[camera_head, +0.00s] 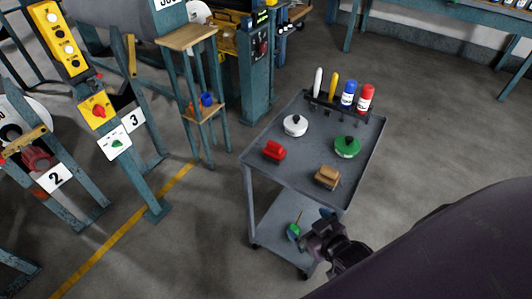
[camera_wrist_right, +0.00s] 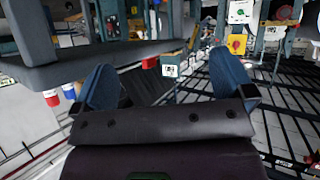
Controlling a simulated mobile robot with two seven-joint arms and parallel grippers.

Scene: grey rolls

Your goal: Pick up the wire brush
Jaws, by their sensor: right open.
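A brown, block-shaped item (camera_head: 327,177), which looks like the wire brush, lies on the top of a grey cart (camera_head: 300,190) near its front right corner. Its bristles cannot be made out. My right gripper (camera_head: 322,228) is just in front of the cart's near right corner, apart from the brown item. In the right wrist view its two blue fingers (camera_wrist_right: 166,85) are spread wide, with nothing held between them. I cannot make out the brown item in that view. My left gripper is not in view.
The cart top also holds a red item (camera_head: 274,151), a white round item (camera_head: 295,125), a green round item (camera_head: 347,147) and a rack with several bottles and markers (camera_head: 348,95). A green item (camera_head: 294,232) is on the lower shelf. Floor right of the cart is clear.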

